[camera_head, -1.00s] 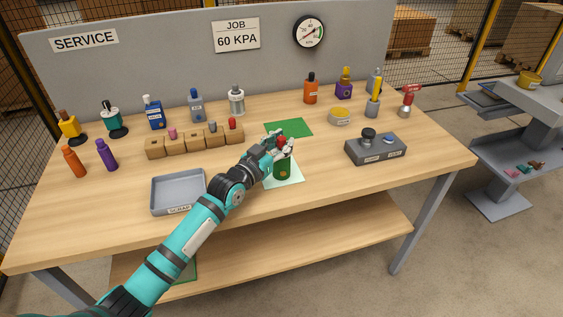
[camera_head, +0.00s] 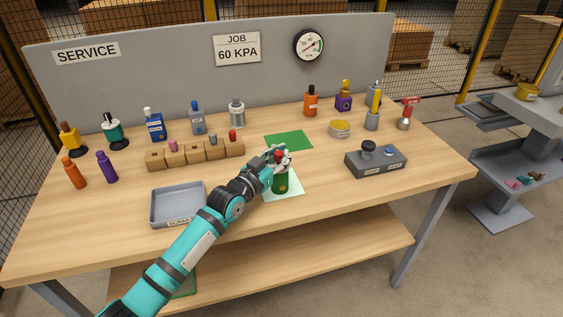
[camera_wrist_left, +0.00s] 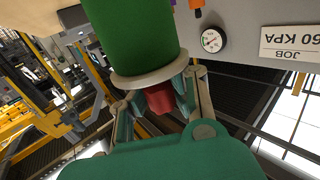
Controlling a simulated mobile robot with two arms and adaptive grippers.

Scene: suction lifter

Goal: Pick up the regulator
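A green cylinder (camera_head: 281,183) with a pale collar and a red piece (camera_head: 279,155) on top stands on a pale green mat (camera_head: 292,190). The frames do not label which part is the regulator. My left gripper (camera_head: 279,160) is at the top of it, with fingers on both sides of the red piece. The left wrist view shows the red piece (camera_wrist_left: 160,98) between the fingers and the green cylinder (camera_wrist_left: 133,38) beyond the collar (camera_wrist_left: 150,76). Whether the fingers press on the red piece is unclear. My right gripper is out of view.
A wooden rack (camera_head: 195,154) with small coloured pieces and a grey scrap tray (camera_head: 155,208) lie to the left. A dark grey box (camera_head: 375,165) with knobs stands right. Several bottles line the back. A green mat (camera_head: 289,140) lies bare behind the gripper.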

